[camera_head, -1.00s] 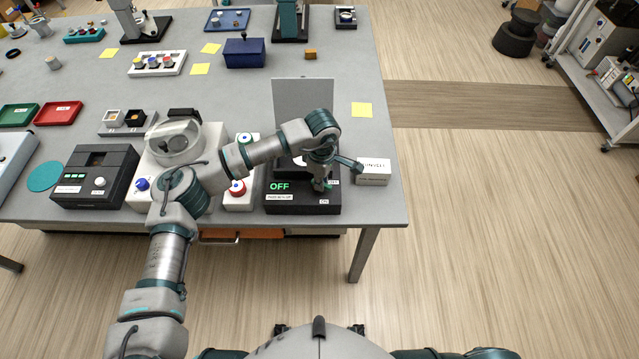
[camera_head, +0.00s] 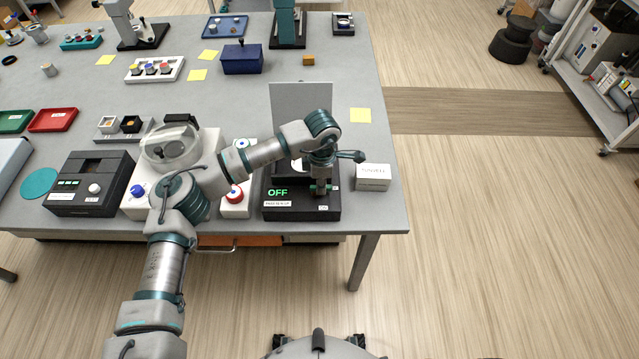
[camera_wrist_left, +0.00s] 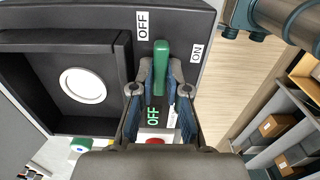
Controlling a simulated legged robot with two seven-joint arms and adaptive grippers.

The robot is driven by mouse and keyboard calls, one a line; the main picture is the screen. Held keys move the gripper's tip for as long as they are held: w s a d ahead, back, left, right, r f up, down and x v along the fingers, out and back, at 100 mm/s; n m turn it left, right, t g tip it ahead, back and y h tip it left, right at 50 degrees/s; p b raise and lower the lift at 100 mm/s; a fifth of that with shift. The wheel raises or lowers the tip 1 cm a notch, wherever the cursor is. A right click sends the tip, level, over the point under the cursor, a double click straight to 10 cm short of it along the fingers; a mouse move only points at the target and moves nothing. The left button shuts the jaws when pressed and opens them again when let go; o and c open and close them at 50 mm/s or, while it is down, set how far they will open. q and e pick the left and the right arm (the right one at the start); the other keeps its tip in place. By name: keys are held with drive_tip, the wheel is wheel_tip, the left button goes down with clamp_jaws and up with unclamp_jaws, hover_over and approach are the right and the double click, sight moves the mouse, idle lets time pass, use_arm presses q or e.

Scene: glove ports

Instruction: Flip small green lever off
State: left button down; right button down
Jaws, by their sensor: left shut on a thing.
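The small green lever (camera_wrist_left: 160,65) stands out of a black control box (camera_head: 285,211), between an OFF label (camera_wrist_left: 142,25) and an ON label (camera_wrist_left: 196,53) in the left wrist view. My left gripper (camera_wrist_left: 160,92) is shut on the lever, with a finger on each side. In the head view my left gripper (camera_head: 321,187) is over the right part of the box and hides most of the lever. The box's display (camera_head: 278,192) reads OFF in green. My right gripper is not in view.
A white box (camera_head: 373,177) stands just right of the control box, near the table's right edge. A red button (camera_head: 235,194) is to the left. A grey panel (camera_head: 300,100) rises behind. A yellow note (camera_head: 360,115) lies on clear table at the back right.

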use_arm(q)
drive_tip(key=shift+d, duration=0.15)
drive_tip(key=c, duration=1.2)
unclamp_jaws()
drive_tip(key=shift+c, duration=0.2)
drive_tip(key=shift+o, duration=0.4)
drive_tip(key=shift+d, duration=0.2)
wheel_tip(320, 180, up, 12)
drive_tip(key=shift+d, duration=0.2)
drive_tip(key=shift+w+a, duration=0.1)
drive_tip(key=shift+a, duration=0.1)
drive_tip(key=shift+f, duration=0.15)
